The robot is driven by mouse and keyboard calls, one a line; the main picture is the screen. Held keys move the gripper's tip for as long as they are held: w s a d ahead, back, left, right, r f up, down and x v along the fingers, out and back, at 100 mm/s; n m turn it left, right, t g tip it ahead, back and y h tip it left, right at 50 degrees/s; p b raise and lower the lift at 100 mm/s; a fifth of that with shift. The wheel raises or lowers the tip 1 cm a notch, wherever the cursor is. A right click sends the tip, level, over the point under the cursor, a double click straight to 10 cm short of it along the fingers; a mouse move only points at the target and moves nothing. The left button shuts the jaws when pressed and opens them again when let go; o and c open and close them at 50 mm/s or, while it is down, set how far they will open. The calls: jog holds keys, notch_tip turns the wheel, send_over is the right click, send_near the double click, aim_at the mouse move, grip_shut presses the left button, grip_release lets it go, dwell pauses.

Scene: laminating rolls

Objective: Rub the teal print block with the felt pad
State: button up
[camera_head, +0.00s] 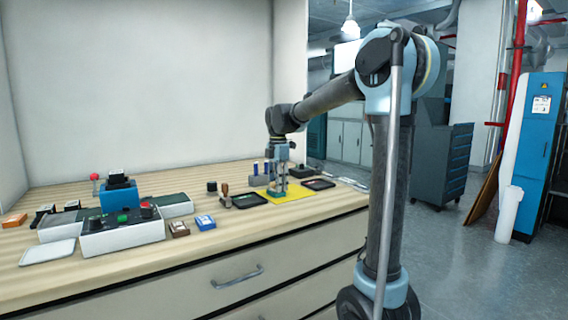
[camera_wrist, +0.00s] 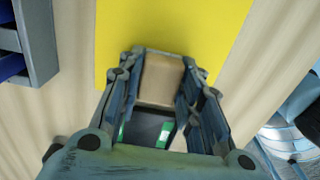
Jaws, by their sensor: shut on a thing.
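My gripper (camera_head: 277,190) points down over a yellow sheet (camera_head: 302,193) on the wooden bench. In the wrist view my gripper (camera_wrist: 163,72) is shut on a tan block (camera_wrist: 162,80), with a finger on each side of it. The block looks like the felt pad, seen from above, and the yellow sheet (camera_wrist: 170,25) lies beyond and around it. I cannot make out the teal print block in either view; the gripper and the held block may hide it. I cannot tell whether the held block touches anything below.
Dark trays (camera_head: 250,200) and (camera_head: 319,184) lie either side of the yellow sheet. A grey holder with blue items (camera_head: 259,180) stands behind; its edge shows in the wrist view (camera_wrist: 38,45). A wooden-handled tool (camera_head: 225,195), a blue box (camera_head: 205,222) and a control box (camera_head: 122,235) stand left.

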jog(key=shift+w+d, duration=0.2)
jog(key=shift+d, duration=0.2)
notch_tip(320, 180, up, 3)
jog(key=shift+f, duration=0.15)
jog(key=shift+d+r, duration=0.2)
jog(key=shift+r, duration=2.6)
